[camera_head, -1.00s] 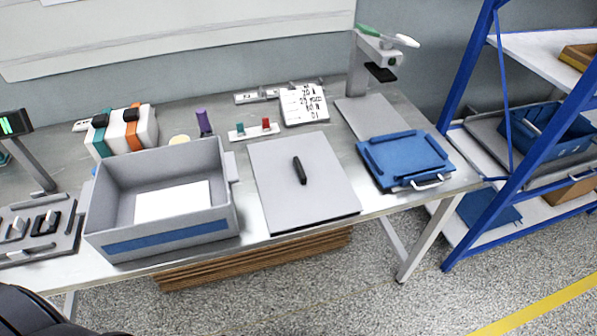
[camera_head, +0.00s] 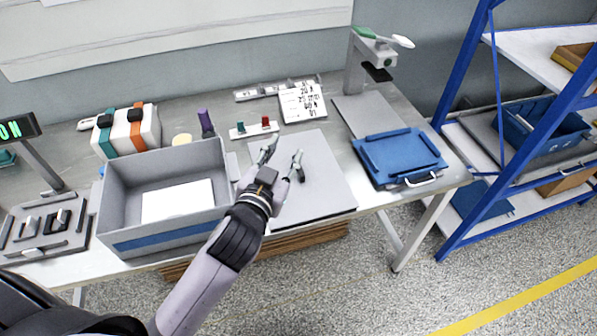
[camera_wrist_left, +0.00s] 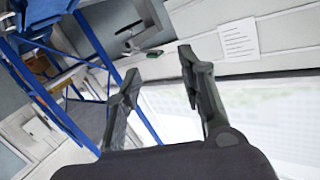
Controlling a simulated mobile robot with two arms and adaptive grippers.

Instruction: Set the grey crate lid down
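The grey crate lid (camera_head: 318,182) looks to be the flat grey panel lying on the table, right of the open grey crate (camera_head: 165,230). My left gripper (camera_head: 283,155) is in front of the panel's left part in the head view. Its two fingers are spread, with nothing between them. The left wrist view shows the same open fingers (camera_wrist_left: 158,88) with only the room behind them. The black bar-like piece on the panel is not clearly visible now; my gripper covers that area. The right gripper is not in view.
A white sheet (camera_head: 178,202) lies in the crate. A blue lidded case (camera_head: 402,156) stands right of the panel, below a lamp-like stand (camera_head: 357,65). A small base with green and red pieces (camera_head: 253,129) is behind. A blue rack (camera_head: 470,75) stands at the right.

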